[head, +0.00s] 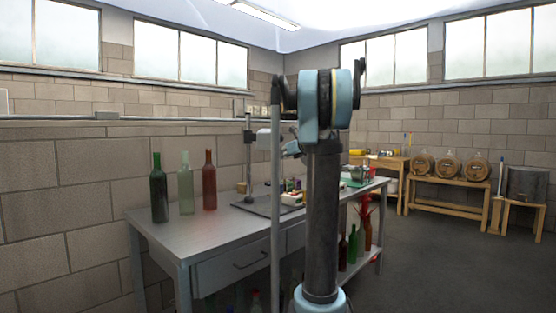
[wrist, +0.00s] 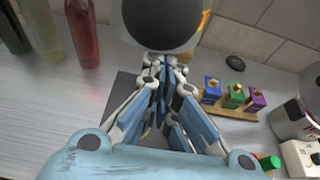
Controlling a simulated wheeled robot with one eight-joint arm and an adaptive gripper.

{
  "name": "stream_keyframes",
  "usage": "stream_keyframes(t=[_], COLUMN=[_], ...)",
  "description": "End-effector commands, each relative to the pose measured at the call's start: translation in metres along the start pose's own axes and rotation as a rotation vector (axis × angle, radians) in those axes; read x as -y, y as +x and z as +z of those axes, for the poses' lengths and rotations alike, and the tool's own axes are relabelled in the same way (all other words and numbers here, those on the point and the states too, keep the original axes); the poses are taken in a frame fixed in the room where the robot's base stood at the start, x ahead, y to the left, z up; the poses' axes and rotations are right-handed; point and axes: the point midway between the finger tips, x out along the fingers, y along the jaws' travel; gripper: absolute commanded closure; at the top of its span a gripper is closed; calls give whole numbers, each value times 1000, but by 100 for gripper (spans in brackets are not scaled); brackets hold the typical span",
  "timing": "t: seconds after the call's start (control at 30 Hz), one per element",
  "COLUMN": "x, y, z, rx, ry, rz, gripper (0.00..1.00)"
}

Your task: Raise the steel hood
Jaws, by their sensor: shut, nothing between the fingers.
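My gripper (wrist: 161,80) is shut and empty in the wrist view, above the grey bench. In the head view my own arm hides most of it. A large dark rounded thing (wrist: 160,18) lies just beyond the fingertips in the wrist view; I cannot tell whether they touch. No part is clearly recognisable as the steel hood. A column stand with a pale head (head: 264,138) rises from a dark base plate on the bench, left of my arm. A rounded grey-white appliance (wrist: 301,117) is cut off at the wrist view's right edge.
A dark green bottle (head: 158,192), a pale bottle (head: 185,188) and a red bottle (head: 209,184) stand at the bench's left. A wooden strip with blue, green and purple knobbed blocks (wrist: 234,96) lies right of my gripper. The bench front left (head: 190,235) is clear.

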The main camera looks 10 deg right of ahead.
Motion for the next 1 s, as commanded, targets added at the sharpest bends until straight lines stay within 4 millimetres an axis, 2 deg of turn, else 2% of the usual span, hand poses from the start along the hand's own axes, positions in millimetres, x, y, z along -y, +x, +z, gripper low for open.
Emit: stream_keyframes(t=[0.13,0.4,0.5,1.0], x=[0,0,0,0], y=[-4,-17,-20,-20], z=[10,49,57,59], rx=[0,0,0,2], ry=[0,0,0,1], rz=[0,0,0,0], gripper=[100,100,100,100])
